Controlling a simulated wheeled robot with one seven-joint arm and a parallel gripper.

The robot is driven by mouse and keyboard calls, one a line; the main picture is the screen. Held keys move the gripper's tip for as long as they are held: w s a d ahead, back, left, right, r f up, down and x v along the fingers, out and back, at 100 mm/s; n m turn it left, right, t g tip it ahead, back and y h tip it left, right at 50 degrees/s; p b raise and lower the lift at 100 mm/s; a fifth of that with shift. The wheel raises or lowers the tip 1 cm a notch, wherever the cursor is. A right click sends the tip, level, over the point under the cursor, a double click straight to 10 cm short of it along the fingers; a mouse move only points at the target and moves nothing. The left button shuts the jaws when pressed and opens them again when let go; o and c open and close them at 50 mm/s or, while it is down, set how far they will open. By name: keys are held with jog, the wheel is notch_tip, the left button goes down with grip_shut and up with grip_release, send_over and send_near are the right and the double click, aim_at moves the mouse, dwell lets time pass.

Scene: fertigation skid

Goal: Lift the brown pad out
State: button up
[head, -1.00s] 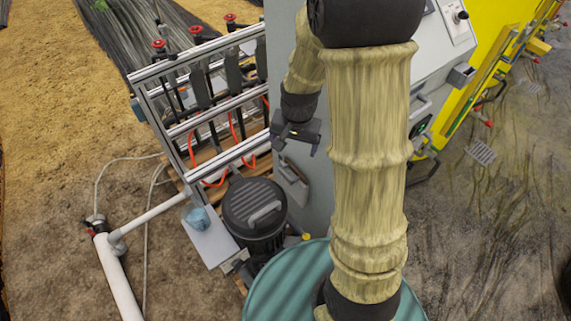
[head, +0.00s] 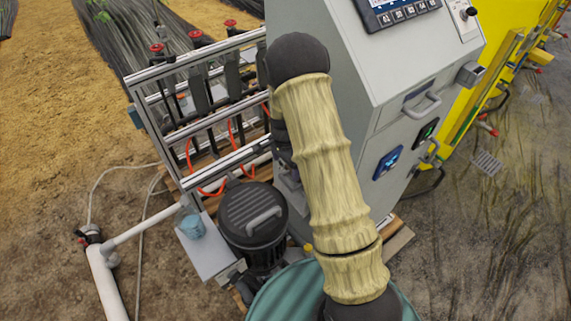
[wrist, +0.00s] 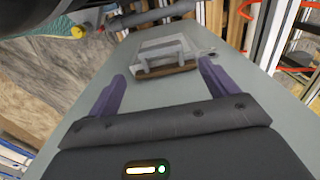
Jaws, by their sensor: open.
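The brown pad (wrist: 167,70) shows in the wrist view as a thin brown strip. It sits at the near edge of a pale slotted holder (wrist: 165,49) on the side of the grey cabinet (wrist: 240,112). My gripper (wrist: 161,72) is open, its two purple fingers apart and pointing toward the holder. In the picture the pad lies between the fingertips. I see no contact, and the remaining gap is hard to judge. In the head view my arm hides the pad and most of the gripper beside the cabinet (head: 345,80).
A black lidded pump (head: 253,222) and a white plate with a blue cup (head: 192,226) stand left of the arm. A metal pipe rack (head: 200,90) with orange tubes is close behind. A teal drum (head: 275,300) is in front. A yellow frame (head: 500,75) stands at right.

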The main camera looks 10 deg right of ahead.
aim_at(286, 181)
jog(key=shift+f+b, duration=2.05)
jog(key=shift+f, duration=0.55)
jog(key=shift+d+f+b, duration=0.1)
jog(key=shift+f+b, duration=0.8)
jog(key=shift+f, duration=0.95)
jog(key=shift+c, duration=0.3)
jog(key=c, duration=1.2)
jog(key=shift+r+p, duration=6.6)
jog(key=shift+r, duration=1.9)
